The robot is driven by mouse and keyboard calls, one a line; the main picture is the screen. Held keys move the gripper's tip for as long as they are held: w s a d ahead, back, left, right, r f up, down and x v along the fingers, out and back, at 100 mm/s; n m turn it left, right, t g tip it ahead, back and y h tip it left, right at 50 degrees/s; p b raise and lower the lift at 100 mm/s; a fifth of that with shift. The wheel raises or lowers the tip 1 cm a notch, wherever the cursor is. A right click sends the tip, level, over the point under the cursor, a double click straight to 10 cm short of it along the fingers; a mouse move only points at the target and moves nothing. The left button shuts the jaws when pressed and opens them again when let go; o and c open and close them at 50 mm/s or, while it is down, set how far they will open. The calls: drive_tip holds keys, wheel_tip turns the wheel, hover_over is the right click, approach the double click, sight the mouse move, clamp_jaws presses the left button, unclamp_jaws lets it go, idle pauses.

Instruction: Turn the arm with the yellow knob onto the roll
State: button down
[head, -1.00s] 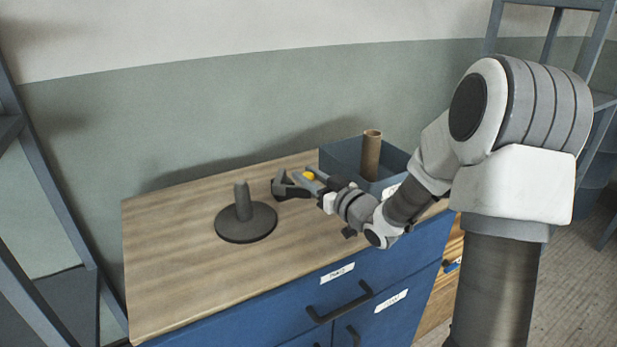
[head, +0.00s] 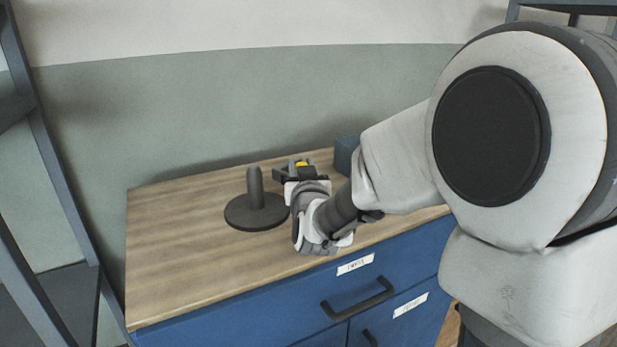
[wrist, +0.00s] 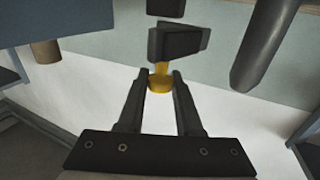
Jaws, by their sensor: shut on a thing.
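A dark grey arm piece (head: 281,173) with a yellow knob (head: 302,163) is near the back of the wooden top. My gripper (wrist: 161,76) is shut on the yellow knob (wrist: 160,83), with a finger on each side of it. The dark piece (wrist: 178,42) shows just beyond the fingertips. In the head view my wrist covers part of the piece. A brown cardboard roll (wrist: 46,51) shows at the upper left of the wrist view, apart from the dark piece; my arm hides it in the head view.
A round dark stand with an upright post (head: 256,205) is just left of my gripper; its post (wrist: 265,40) is at the upper right in the wrist view. A blue-grey bin (head: 346,153) is partly behind my arm. The wooden top (head: 180,255) is clear at left.

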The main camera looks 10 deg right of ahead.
sight(281, 172)
drive_tip(key=shift+w+a+m+g+h+p, duration=0.2)
drive_tip(key=shift+a+m+g+h, duration=0.15)
drive_tip(key=shift+a+m+h, duration=0.7)
drive_tip(key=shift+w+a+m+g+h+p, duration=0.15)
drive_tip(key=shift+a+m+g+h, duration=0.35)
drive_tip(key=shift+h, duration=1)
drive_tip(key=shift+w+a+m+g+h+p, duration=0.2)
drive_tip(key=shift+a+m+h, duration=0.45)
drive_tip(key=shift+m+h, duration=0.45)
drive_tip(key=shift+r+h, duration=0.1)
drive_tip(key=shift+h, duration=0.15)
drive_tip(key=c, duration=0.6)
unclamp_jaws()
drive_tip(key=shift+a, duration=0.1)
